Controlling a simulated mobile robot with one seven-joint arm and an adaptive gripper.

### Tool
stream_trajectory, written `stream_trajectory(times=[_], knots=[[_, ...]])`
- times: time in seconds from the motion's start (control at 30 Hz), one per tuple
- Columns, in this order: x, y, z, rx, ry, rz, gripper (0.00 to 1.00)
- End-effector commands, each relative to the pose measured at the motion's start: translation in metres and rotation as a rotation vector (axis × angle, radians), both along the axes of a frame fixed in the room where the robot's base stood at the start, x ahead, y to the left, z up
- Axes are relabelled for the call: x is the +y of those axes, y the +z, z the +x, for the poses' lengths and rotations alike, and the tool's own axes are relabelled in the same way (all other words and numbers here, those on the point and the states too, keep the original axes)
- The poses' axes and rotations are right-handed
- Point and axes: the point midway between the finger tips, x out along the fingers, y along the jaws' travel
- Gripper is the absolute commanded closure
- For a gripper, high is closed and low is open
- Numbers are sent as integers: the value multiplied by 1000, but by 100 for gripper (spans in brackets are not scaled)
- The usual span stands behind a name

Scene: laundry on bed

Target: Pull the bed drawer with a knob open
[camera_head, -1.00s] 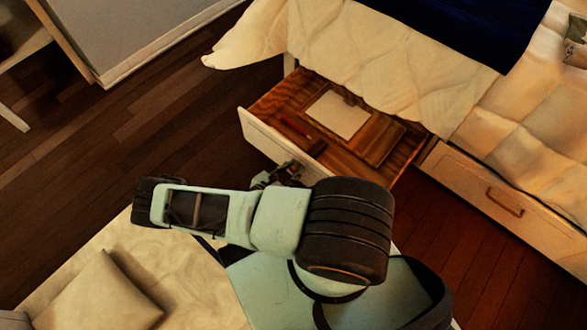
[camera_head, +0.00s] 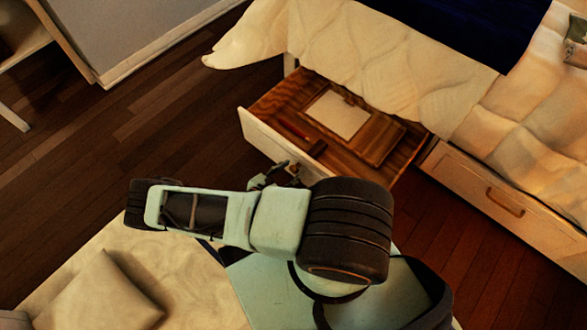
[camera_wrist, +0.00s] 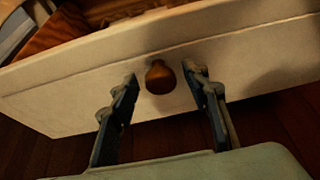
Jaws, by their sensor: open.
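The bed drawer (camera_head: 262,137) is pulled out from under the bed, with a white front and a brown wooden inside. In the wrist view its white front (camera_wrist: 60,88) crosses the picture, with a round wooden knob (camera_wrist: 160,78) in the middle. My gripper (camera_wrist: 158,92) is open, one finger on each side of the knob, with gaps between fingers and knob. In the head view my gripper (camera_head: 272,176) is at the drawer front, partly hidden by my arm.
The open drawer holds a pale flat item (camera_head: 338,114) and a dark item with a red part. A second drawer (camera_head: 505,200) with a handle is closed at right. A cushioned seat with a pillow (camera_head: 105,290) lies at lower left. Bare wooden floor (camera_head: 130,110) is clear at left.

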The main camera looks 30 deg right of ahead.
Motion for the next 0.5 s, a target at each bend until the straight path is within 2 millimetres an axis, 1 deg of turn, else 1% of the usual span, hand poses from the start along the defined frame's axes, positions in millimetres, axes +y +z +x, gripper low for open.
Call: stream_trajectory(times=[0.03, 0.3, 0.4, 0.5], knots=[[10, 3, -2, 0, 3, 4, 57], [60, 25, -21, -1, 2, 4, 57], [74, 32, -26, 1, 2, 3, 57], [83, 36, -30, 0, 1, 2, 57]])
